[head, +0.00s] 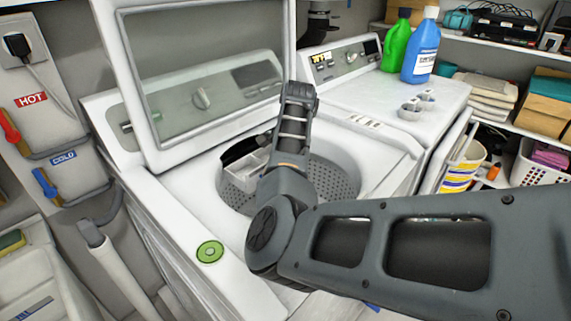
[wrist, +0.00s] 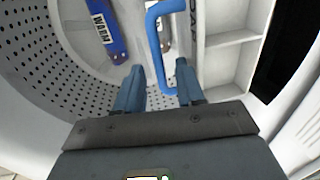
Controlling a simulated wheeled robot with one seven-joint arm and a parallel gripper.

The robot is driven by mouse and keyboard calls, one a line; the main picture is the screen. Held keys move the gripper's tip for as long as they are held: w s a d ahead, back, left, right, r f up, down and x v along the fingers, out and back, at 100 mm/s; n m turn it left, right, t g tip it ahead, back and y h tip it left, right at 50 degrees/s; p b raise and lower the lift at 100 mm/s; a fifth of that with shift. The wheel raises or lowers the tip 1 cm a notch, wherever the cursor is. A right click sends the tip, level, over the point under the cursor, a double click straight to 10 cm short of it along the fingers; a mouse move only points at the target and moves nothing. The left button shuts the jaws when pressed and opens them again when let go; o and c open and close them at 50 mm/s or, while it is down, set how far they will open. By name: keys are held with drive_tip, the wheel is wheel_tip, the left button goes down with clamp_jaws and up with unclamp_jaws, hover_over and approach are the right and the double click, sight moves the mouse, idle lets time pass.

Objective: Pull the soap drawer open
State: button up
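The soap drawer is a white tray with several compartments at the right of the wrist view (wrist: 232,55). It also shows in the head view (head: 246,165), over the washer drum opening and partly behind my arm. A blue bar handle (wrist: 153,42) sits at the drawer's left side. My gripper (wrist: 159,64) has its two fingers apart, with the lower end of the blue handle in the gap between them. I cannot tell whether a finger touches it. In the head view the fingers are hidden behind my arm.
The perforated drum (wrist: 45,60) lies around the gripper's left, with a blue-and-white labelled part (wrist: 108,30) above it. The washer's glass lid (head: 205,95) stands open. A dryer (head: 400,110) with green (head: 395,45) and blue (head: 422,48) bottles is to the right.

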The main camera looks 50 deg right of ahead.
wheel_tip(320, 180, up, 8)
drive_tip(key=s, duration=0.1)
drive_tip(key=shift+s+f+b, duration=0.15)
drive_tip(key=shift+f+b, duration=0.1)
drive_tip(key=shift+b, duration=0.05)
idle(0.5)
